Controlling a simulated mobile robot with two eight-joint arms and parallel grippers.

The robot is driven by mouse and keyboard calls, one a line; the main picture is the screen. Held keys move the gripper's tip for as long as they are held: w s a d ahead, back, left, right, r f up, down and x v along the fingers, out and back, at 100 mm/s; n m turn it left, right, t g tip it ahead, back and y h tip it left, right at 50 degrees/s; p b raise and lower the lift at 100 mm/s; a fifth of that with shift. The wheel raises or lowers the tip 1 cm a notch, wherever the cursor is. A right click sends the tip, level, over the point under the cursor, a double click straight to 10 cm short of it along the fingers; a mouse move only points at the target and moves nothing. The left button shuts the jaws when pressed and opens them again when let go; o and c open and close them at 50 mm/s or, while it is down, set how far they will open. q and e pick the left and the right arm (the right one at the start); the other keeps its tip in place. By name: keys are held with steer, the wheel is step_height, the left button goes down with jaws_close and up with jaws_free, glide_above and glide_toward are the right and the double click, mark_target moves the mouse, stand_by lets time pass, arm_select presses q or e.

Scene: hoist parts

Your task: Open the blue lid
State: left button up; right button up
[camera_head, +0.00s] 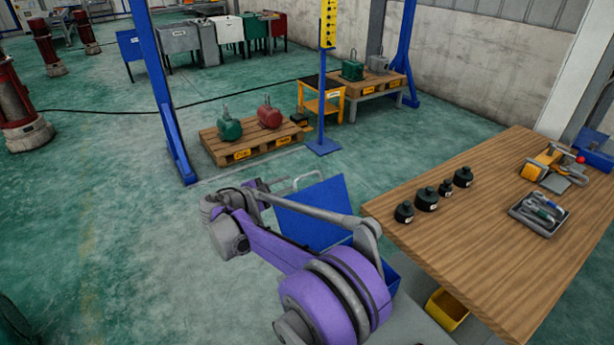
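The blue lid (318,208) is a flat blue panel in the middle of the head view. It looks tilted up from a blue box (391,277), whose right side shows beside my purple arm. A grey bar handle (308,177) shows at the lid's upper left edge. My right arm crosses in front of the lid and box and hides much of both. My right gripper (262,187) is at the left end of the handle, small and partly hidden. I cannot tell whether its fingers are around the handle. My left gripper is out of view.
A wooden table (500,250) on the right holds several black weights (427,200), a grey tray (540,214) and a yellow tool (541,163). A yellow bin (447,309) is below it. Blue posts and a pallet (250,145) stand behind.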

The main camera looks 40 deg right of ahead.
mark_target(305, 177)
steer(key=p+x, duration=0.1)
steer(key=x, duration=0.9)
steer(key=shift+d+f, duration=0.1)
steer(key=shift+d, duration=0.1)
jaws_close()
stand_by(1.1)
